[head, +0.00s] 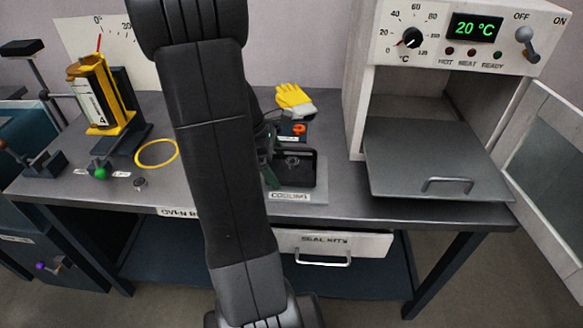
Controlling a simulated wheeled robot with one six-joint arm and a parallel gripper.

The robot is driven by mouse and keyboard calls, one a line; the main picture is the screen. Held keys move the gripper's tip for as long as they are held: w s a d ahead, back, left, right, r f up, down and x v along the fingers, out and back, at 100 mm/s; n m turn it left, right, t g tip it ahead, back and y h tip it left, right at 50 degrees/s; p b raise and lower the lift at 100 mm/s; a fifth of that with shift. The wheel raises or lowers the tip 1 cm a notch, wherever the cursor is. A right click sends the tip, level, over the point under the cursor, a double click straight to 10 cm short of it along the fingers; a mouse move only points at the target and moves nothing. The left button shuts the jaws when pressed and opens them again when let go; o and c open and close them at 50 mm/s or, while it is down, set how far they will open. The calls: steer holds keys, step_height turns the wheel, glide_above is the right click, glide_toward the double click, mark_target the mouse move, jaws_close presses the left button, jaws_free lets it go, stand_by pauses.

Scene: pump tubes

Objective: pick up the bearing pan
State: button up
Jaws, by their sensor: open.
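The bearing pan (306,176) is a small dark square pan with a ring-shaped bearing (292,161) in it. It sits on the grey pad labelled COOLING (318,194) on the bench. My gripper (270,160) is open at the pan's left side, partly hidden behind my own arm. The pan's left part is also hidden, and I cannot tell whether the fingers touch it.
The oven (353,100) at right is open, its grey tray (425,160) with a handle pulled out. Yellow gloves (294,97) and an orange part (299,129) lie behind the pan. A yellow ring (157,166) and gauge stand (105,128) are at left.

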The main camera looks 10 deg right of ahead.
steer(key=c, duration=0.9)
steer(key=shift+r, duration=0.15)
